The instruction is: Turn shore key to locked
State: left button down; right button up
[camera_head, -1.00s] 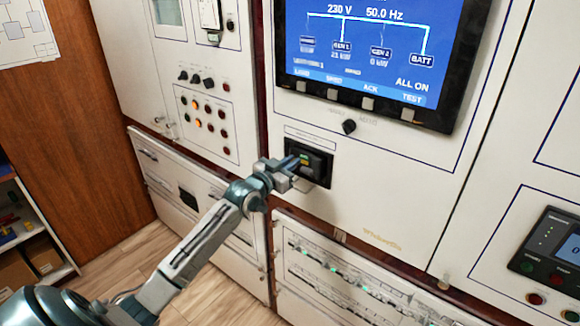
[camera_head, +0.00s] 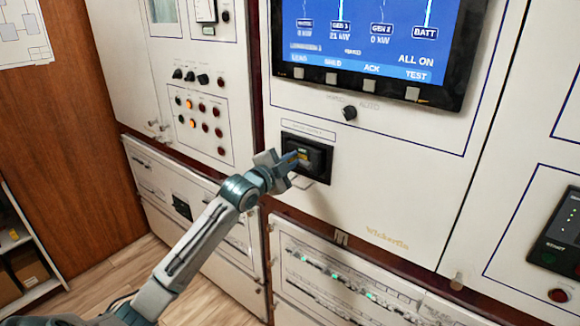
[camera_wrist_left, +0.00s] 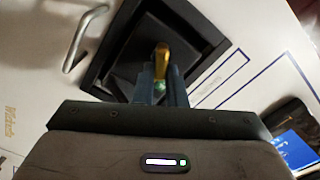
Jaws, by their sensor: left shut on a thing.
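The shore key shows as a small brass-coloured piece (camera_wrist_left: 162,55) in the left wrist view. It sits in a square black recessed housing (camera_head: 322,144) on the white panel below the screen. My left gripper (camera_head: 296,160) reaches the housing from the lower left. In the left wrist view its fingers (camera_wrist_left: 161,80) are shut on the key, which stands out between their tips. The gripper and wrist cover part of the housing in the head view. The key's marked positions are too small to read. My right gripper is out of view.
A metal handle (camera_wrist_left: 84,38) projects from the panel close to the housing. A small selector knob (camera_head: 349,113) and a blue screen (camera_head: 370,35) are above it. Lower left are drawer-like panels; below is a breaker row (camera_head: 345,285) with green lights.

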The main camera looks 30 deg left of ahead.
pick_arm(q)
jog(key=m, duration=0.1)
jog(key=m+b, duration=0.1)
jog(key=shift+d+f+m, duration=0.1)
jog(key=shift+f+m, duration=0.2)
jog(key=shift+m, duration=0.1)
jog(key=shift+f+m+b, duration=0.2)
jog(key=shift+m+b, duration=0.5)
jog(key=shift+m, duration=0.9)
jog(key=c, duration=1.5)
grip_release()
jog(key=shift+s, duration=0.1)
